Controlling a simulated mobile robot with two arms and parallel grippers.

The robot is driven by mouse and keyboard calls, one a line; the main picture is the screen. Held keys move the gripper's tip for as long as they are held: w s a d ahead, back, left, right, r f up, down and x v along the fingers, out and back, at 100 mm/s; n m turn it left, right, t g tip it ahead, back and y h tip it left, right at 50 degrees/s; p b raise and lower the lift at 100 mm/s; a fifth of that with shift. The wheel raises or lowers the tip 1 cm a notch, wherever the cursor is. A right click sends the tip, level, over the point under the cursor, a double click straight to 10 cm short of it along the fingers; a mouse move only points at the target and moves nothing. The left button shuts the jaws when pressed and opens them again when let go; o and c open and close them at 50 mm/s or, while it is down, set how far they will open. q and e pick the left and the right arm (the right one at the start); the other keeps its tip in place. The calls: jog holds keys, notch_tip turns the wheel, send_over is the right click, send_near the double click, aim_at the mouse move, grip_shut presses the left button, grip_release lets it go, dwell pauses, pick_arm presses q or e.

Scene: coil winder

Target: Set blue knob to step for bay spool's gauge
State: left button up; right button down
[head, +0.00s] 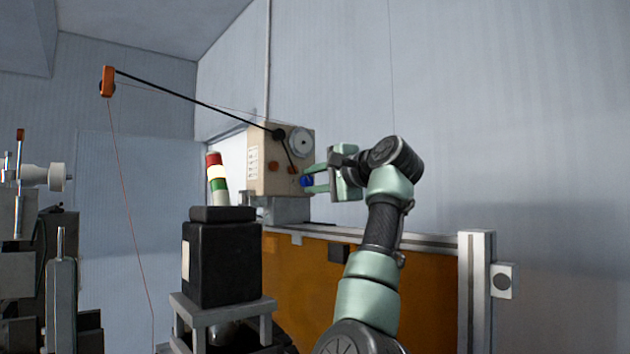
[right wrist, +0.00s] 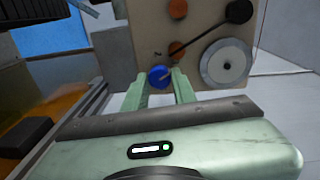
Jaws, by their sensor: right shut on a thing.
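The blue knob (head: 306,181) sits low on the front face of the beige winder box (head: 270,160). My right gripper (head: 308,182) reaches in from the right and is shut on the blue knob. Its two green fingers (right wrist: 160,88) stand on either side of the knob in the right wrist view. The scale marks around the knob are too small to read. The bay spool and its gauge cannot be made out. My left gripper is not in view.
A signal tower (head: 217,180) and black box (head: 222,262) stand at left. An orange panel with metal rail (head: 420,240) runs below.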

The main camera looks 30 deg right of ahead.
jog(key=c, duration=1.4)
grip_release()
jog(key=shift+r, duration=0.2)
jog(key=shift+o, duration=1.3)
jog(key=shift+w+f, duration=0.2)
jog(key=s+b, duration=0.5)
jog(key=s, duration=0.3)
jog(key=shift+r, duration=0.25)
jog(key=shift+w+d+f, duration=0.1)
jog(key=shift+f, duration=0.05)
